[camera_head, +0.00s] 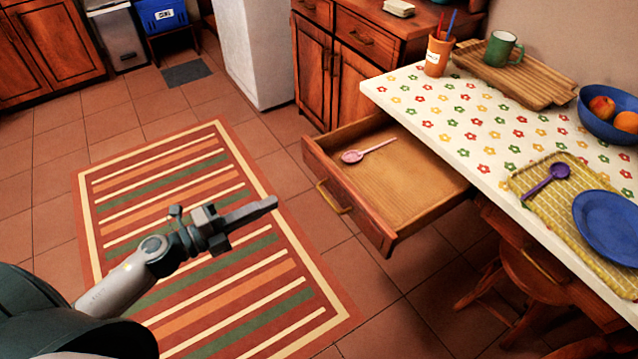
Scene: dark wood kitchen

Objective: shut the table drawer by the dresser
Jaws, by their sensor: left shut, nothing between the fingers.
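The wooden table drawer (404,178) stands pulled out from under the table (470,150) with the flowered cloth, on the side near the dresser (340,60). A pink spoon (368,151) lies inside it. A brass handle (333,197) is on its front panel. My left gripper (274,203) is shut and empty. It is over the striped rug, to the left of the drawer front and apart from the handle. My right gripper is not in view.
A wooden stool (510,272) stands under the table, right of the drawer. The table holds a cup with pens (437,55), a wooden tray (540,82), a fruit bowl (610,122) and a blue plate (612,228). The striped rug (215,260) and floor left of the drawer are clear.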

